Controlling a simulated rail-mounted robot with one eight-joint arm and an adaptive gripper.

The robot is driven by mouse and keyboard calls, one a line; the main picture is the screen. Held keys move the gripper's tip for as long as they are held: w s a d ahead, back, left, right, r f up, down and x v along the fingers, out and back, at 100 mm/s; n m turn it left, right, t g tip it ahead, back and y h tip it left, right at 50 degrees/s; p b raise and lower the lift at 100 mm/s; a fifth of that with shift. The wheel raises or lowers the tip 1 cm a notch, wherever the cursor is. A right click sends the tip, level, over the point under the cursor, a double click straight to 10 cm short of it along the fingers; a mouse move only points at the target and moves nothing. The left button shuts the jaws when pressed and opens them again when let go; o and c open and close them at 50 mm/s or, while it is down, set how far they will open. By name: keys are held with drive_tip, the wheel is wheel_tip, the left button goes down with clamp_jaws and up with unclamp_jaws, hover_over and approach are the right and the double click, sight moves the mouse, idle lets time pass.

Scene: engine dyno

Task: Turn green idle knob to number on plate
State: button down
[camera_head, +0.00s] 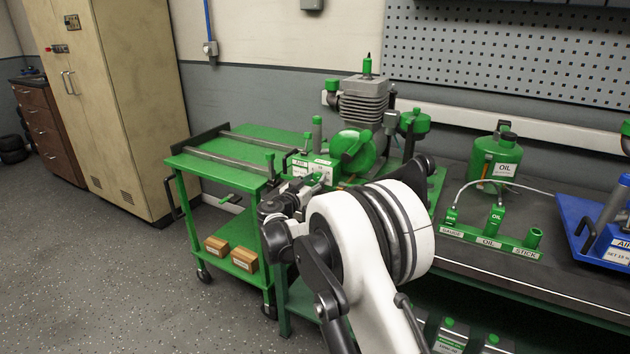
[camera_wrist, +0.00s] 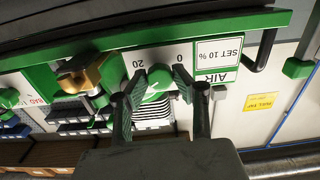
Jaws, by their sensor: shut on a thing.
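In the wrist view a green knob (camera_wrist: 157,79) sits between the fingers of my gripper (camera_wrist: 160,93). The fingers stand on either side of the knob and are shut on it. A white dial face behind it shows upside-down marks 20 (camera_wrist: 138,64) and 0 (camera_wrist: 179,57); the knob's exact setting is hard to read. Beside it a green-edged plate (camera_wrist: 218,56) reads AIR, SET 10 %, upside down. In the head view my gripper (camera_head: 287,198) is at the near side of the green engine stand, and the knob is hidden behind my arm.
A green oil rack (camera_head: 490,238), an oil can (camera_head: 498,158) and a blue tray (camera_head: 590,225) stand on the right bench. The left floor is clear.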

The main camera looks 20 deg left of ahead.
drive_tip(key=n+b, duration=0.2)
drive_tip(key=n, duration=0.3)
drive_tip(key=shift+n, duration=0.3)
drive_tip(key=n+b, duration=0.1)
drive_tip(key=n, duration=0.4)
drive_tip(key=shift+n, duration=0.4)
drive_tip(key=c, duration=1.4)
unclamp_jaws()
drive_tip(key=s, duration=0.4)
drive_tip(key=s+a, duration=0.1)
drive_tip(key=s, duration=0.7)
drive_tip(key=shift+a, duration=0.35)
